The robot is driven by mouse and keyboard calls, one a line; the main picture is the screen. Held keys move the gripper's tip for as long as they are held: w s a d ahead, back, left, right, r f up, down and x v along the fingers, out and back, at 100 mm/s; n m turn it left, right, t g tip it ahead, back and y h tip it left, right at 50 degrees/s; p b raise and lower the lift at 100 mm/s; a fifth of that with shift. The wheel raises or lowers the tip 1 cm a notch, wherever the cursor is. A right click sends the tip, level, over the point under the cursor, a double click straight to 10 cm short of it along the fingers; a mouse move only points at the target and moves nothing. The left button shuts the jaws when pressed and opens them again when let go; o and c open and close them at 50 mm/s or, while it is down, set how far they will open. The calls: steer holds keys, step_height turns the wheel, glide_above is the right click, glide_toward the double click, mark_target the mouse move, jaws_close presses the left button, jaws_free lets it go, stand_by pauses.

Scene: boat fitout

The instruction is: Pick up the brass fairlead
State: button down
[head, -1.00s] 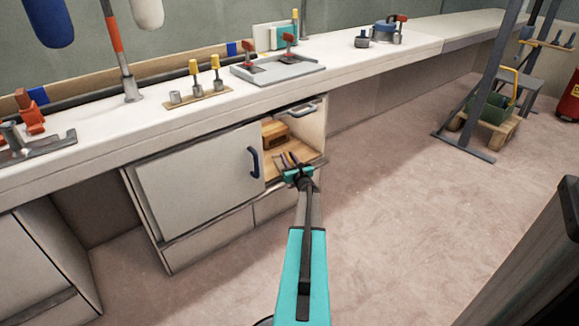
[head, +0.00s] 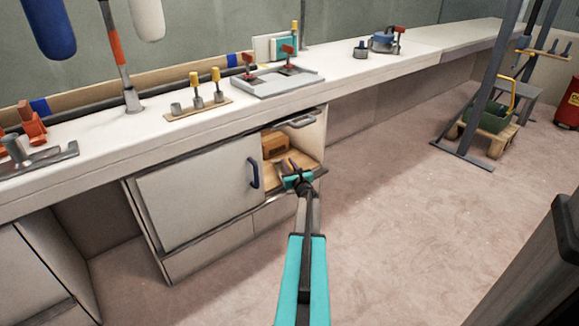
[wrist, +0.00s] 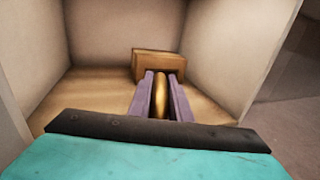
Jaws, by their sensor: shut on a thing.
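The brass fairlead (wrist: 161,98) is a gold, rounded piece between the two purple fingers of my gripper (wrist: 160,88) in the wrist view. The fingers are shut on it, and their sides hide part of it. In the head view my gripper (head: 289,165) reaches into the open right part of the cabinet under the counter. The fairlead is too small to make out clearly there.
A wooden block (wrist: 158,64) sits behind the fingers inside the cabinet; it also shows in the head view (head: 274,143). Cabinet walls stand close on both sides. A closed white door (head: 200,185) with a blue handle is left of the opening.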

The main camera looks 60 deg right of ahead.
steer(key=s+a+r+p, duration=0.1)
steer(key=s+a+p, duration=0.1)
steer(key=s, duration=0.5)
steer(key=s+a+r+p, duration=0.1)
steer(key=s+a+p, duration=0.1)
steer(key=s, duration=0.6)
steer(key=shift+a+r, duration=0.4)
steer(key=shift+a, duration=0.1)
steer(key=shift+s, duration=0.1)
